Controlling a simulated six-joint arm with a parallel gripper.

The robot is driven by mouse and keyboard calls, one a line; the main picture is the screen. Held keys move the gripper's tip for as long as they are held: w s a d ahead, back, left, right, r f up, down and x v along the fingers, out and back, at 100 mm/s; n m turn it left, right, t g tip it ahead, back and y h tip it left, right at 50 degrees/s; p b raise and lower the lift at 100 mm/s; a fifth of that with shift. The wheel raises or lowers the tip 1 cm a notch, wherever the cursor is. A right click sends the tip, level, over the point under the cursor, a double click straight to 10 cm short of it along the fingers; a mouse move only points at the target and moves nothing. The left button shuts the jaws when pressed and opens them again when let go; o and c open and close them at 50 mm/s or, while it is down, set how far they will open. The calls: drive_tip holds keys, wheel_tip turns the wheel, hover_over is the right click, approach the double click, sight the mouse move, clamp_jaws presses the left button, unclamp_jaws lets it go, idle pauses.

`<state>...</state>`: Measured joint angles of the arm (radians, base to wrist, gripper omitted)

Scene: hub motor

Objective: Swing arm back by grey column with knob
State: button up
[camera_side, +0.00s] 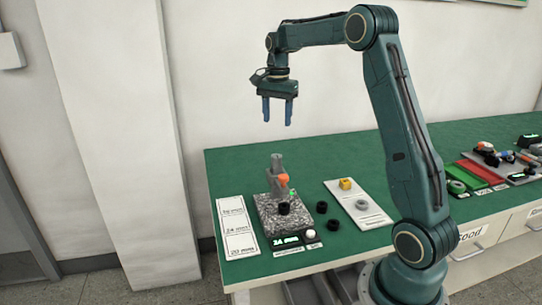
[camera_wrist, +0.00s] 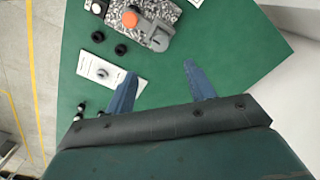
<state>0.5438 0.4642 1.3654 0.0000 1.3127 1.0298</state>
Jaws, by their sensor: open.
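A grey column (camera_side: 276,164) with an orange knob (camera_side: 283,180) stands upright on a speckled granite base (camera_side: 268,222). A black ring-shaped part (camera_side: 284,208) sits on the base in front of it. My gripper (camera_side: 277,119) hangs above the column, fingers pointing down, open and empty, touching nothing. In the wrist view the column (camera_wrist: 158,38) and its orange knob (camera_wrist: 130,19) show at the top, beyond the parted fingertips (camera_wrist: 161,70). The swing arm itself cannot be told apart clearly.
A lit display (camera_side: 288,240) fronts the base. Black rings (camera_side: 333,224) lie right of it. A labelled white sheet (camera_side: 236,240) lies left. Red and green trays (camera_side: 478,172) are far right.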

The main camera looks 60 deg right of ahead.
sight(276, 155)
wheel_tip(276, 155, down, 14)
drive_tip(key=shift+r, duration=0.1)
idle(0.8)
drive_tip(key=shift+c, duration=0.2)
clamp_jaws()
